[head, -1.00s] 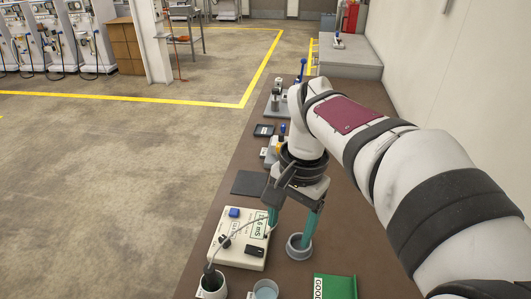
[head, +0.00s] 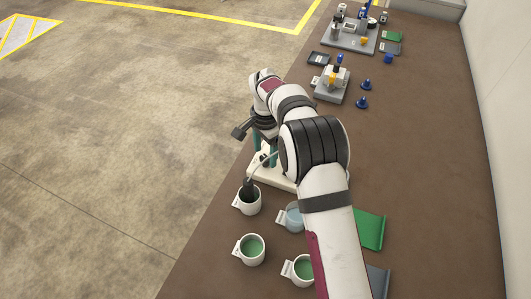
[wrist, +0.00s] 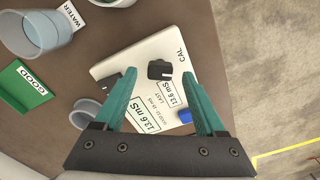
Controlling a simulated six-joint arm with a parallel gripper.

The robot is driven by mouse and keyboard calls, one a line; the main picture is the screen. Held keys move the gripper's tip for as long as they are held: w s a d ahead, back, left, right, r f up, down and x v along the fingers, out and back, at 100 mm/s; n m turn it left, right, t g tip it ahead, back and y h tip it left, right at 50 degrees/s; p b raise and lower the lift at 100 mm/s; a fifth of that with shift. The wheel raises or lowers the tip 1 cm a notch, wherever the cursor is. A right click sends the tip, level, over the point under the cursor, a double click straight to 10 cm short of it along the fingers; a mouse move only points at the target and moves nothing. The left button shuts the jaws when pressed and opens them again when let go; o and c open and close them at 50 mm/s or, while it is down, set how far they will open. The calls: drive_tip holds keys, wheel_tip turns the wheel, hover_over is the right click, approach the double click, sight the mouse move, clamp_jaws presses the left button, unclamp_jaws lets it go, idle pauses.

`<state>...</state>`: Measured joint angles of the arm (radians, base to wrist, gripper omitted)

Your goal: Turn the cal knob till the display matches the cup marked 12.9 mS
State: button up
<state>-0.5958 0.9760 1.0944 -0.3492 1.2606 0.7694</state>
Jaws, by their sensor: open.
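The cream meter (wrist: 115,66) lies below my gripper in the wrist view. Its display (wrist: 147,115) reads 13.6 mS, and a smaller "LAST" label (wrist: 175,93) also reads 13.6 mS. The black cal knob (wrist: 160,69) sits by the word CAL. My gripper (wrist: 159,78) is open, its teal fingers either side of the knob; I cannot tell whether they touch it. In the head view my arm hides most of the meter (head: 268,179). A cup with a probe (head: 248,207) and green-liquid cups (head: 240,254) (head: 292,276) stand nearby; no 12.9 mark is legible.
A blue button (wrist: 185,116) is on the meter by one finger. A water cup (wrist: 38,30) and green GOOD tray (wrist: 22,88) lie beside it. Blue-knobbed fixtures (head: 332,88) stand farther back.

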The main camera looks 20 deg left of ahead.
drive_tip(key=shift+f, duration=0.65)
clamp_jaws()
drive_tip(key=shift+n, duration=3)
